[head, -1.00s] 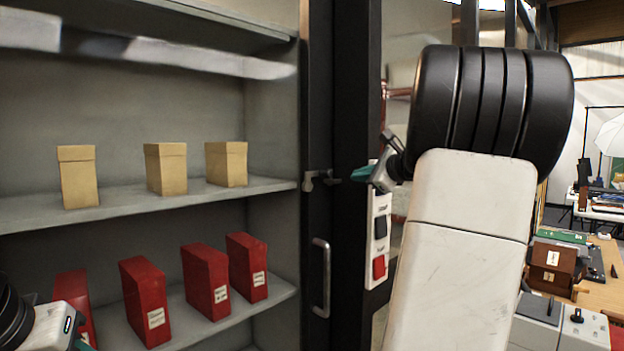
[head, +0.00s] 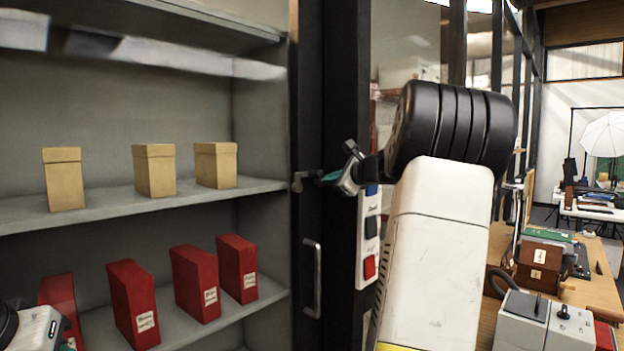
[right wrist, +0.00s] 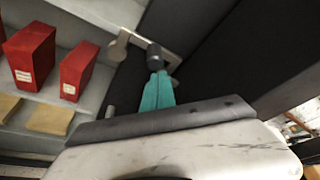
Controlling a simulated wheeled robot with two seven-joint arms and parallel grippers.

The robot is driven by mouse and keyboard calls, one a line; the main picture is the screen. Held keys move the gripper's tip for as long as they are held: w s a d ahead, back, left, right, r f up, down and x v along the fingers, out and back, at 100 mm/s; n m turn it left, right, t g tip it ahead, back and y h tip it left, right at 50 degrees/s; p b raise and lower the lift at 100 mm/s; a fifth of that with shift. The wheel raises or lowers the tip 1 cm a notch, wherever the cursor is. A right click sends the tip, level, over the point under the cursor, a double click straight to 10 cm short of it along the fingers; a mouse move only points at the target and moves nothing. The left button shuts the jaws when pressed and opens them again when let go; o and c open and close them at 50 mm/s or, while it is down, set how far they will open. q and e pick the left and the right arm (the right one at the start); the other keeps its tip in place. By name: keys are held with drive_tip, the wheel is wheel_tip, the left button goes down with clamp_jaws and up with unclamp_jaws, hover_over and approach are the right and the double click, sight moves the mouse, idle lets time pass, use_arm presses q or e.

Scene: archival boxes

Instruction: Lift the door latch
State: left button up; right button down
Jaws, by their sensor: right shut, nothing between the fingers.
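The door latch (head: 302,181) is a small grey metal lever on the dark frame at the edge of the shelving. It also shows in the right wrist view (right wrist: 118,45) as a pale bracket with a dark round knob. My right gripper (head: 326,178) is shut and empty, with its teal fingertips at the latch's right end. In the right wrist view its fingers (right wrist: 157,90) lie together just below the knob; I cannot tell whether they touch it. My left gripper (head: 70,344) shows only partly at the bottom left corner, its jaw state unclear.
A vertical door handle (head: 313,278) is below the latch. Tan boxes (head: 154,170) and red boxes (head: 196,283) stand on the shelves at left. A switch panel (head: 369,238) is right of the latch. A cluttered table (head: 600,290) stands at right.

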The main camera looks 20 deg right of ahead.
drive_tip(key=shift+w+a+f, duration=0.1)
drive_tip(key=shift+w+f, duration=0.05)
drive_tip(key=shift+w, duration=0.3)
